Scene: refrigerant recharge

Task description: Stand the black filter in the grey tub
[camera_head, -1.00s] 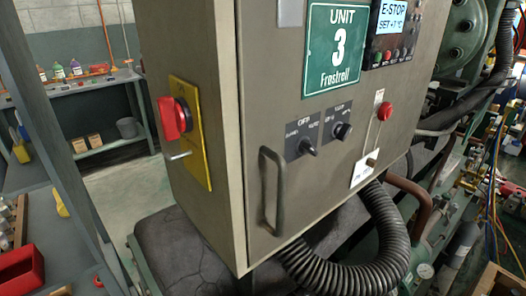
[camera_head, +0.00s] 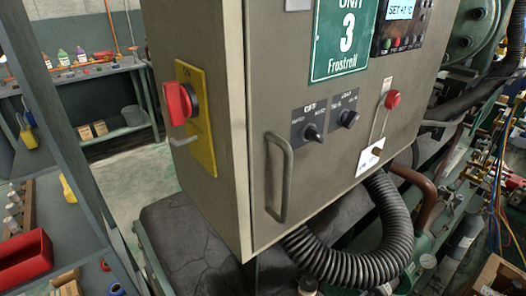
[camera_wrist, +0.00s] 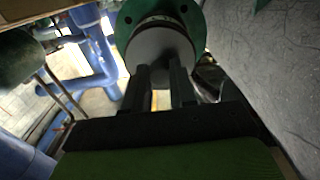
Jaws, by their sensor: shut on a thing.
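My gripper (camera_wrist: 160,88) shows only in the wrist view, its two dark fingers shut on a dark grey cylinder (camera_wrist: 160,52) with a round, flat end. A black band with pale marks runs around its far side. This may be the black filter, but its full shape is hidden. A green round flange (camera_wrist: 128,25) lies behind the cylinder; I cannot tell whether they touch. A grey bucket-like container (camera_head: 132,115) stands on the lower shelf of the far bench in the head view. I cannot tell whether it is the grey tub.
A large cabinet (camera_head: 285,215) with knobs and a handle fills the middle of the head view. A black corrugated hose (camera_head: 350,262) curves below it. A red bin (camera_head: 25,262) sits on the left shelf. Blue pipes (camera_wrist: 95,60) lie left of my gripper in the wrist view.

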